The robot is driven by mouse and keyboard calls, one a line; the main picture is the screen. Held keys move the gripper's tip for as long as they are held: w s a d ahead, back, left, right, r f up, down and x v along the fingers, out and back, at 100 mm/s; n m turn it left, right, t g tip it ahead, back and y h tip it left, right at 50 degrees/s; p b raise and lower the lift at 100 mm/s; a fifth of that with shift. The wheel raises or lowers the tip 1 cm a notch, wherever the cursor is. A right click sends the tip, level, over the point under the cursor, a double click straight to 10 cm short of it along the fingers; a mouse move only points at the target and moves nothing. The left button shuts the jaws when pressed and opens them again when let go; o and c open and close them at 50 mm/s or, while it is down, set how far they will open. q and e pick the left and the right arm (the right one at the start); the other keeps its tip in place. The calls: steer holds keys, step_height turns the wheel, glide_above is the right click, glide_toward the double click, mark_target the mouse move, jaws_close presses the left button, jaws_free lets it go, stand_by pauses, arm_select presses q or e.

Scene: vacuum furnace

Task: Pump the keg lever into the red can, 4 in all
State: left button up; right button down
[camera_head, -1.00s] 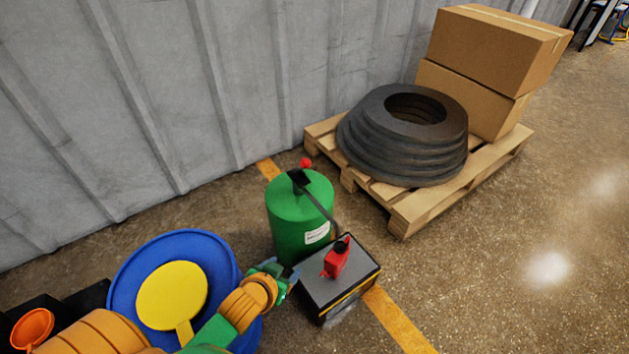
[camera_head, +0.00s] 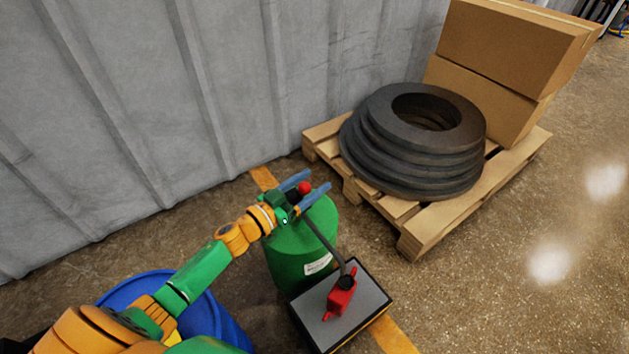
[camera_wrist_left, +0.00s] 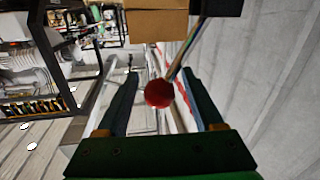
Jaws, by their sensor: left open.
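The green keg (camera_head: 300,250) stands on the floor by the wall, with a white label on its side. Its lever ends in a red ball knob (camera_head: 304,187) above the keg's top. My left gripper (camera_head: 307,188) is open, with one blue finger on each side of the knob in the head view. The knob also shows between the fingers in the left wrist view (camera_wrist_left: 158,93); I cannot tell whether they touch it. A dark spout runs from the keg to the red can (camera_head: 341,297), which stands on a grey-topped box (camera_head: 368,299). My right gripper is out of view.
A wooden pallet (camera_head: 420,240) with stacked black rings (camera_head: 400,160) and cardboard boxes (camera_head: 505,60) stands right of the keg. A blue drum (camera_head: 215,318) is under my left arm. The corrugated wall (camera_head: 130,110) is close behind. Open floor lies at right.

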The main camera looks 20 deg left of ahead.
arm_select(q)
steer(key=shift+w+d, duration=0.3)
steer(key=shift+w, duration=0.35)
jaws_close()
stand_by(1.0)
